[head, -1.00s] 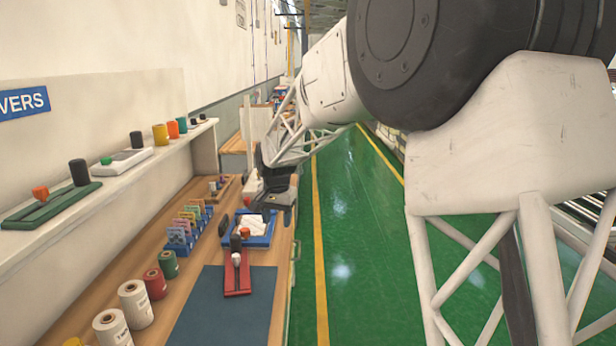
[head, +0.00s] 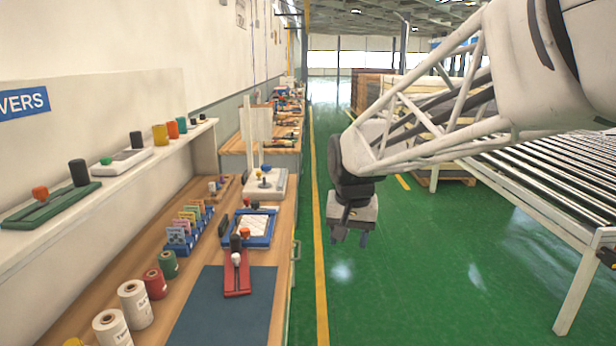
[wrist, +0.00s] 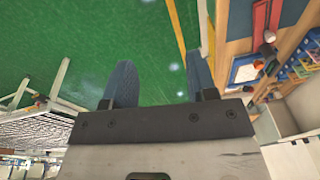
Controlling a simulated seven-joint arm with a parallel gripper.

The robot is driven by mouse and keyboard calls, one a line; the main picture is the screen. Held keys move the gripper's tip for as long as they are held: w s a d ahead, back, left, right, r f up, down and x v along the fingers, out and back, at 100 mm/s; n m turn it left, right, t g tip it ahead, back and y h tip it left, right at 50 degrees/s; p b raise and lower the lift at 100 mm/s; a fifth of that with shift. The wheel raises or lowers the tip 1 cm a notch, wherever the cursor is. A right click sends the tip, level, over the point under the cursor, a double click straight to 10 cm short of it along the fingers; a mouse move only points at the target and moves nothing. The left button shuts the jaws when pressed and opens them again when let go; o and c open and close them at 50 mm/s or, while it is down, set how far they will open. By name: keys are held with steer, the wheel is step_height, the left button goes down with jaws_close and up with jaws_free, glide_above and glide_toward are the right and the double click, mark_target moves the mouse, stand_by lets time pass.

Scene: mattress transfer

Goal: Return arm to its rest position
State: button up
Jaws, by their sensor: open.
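My gripper (head: 350,238) hangs at the end of my arm over the green floor, to the right of the workbench and the yellow floor line. Its fingers point down and are apart, with nothing between them. In the wrist view the two blue-grey fingers (wrist: 161,82) are spread, with only green floor showing between them.
The wooden workbench (head: 150,255) on the left carries a blue tray (head: 266,238), a red stand (head: 237,280), a dark mat (head: 215,315) and several spools. A roller conveyor (head: 570,185) stands at the right. The green floor (head: 440,270) between them is clear.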

steer(key=s+d+f, duration=0.1)
steer(key=s+d, duration=0.2)
steer(key=s, duration=0.5)
steer(key=s+d+f+n, duration=0.1)
steer(key=s+d+f, duration=0.1)
steer(key=s, duration=0.7)
steer(key=s+d+f+t, duration=0.1)
steer(key=s+d+f, duration=0.1)
steer(key=s+d, duration=0.3)
steer(key=s, duration=0.4)
steer(key=shift+f+n, duration=0.15)
steer(key=shift+n, duration=0.15)
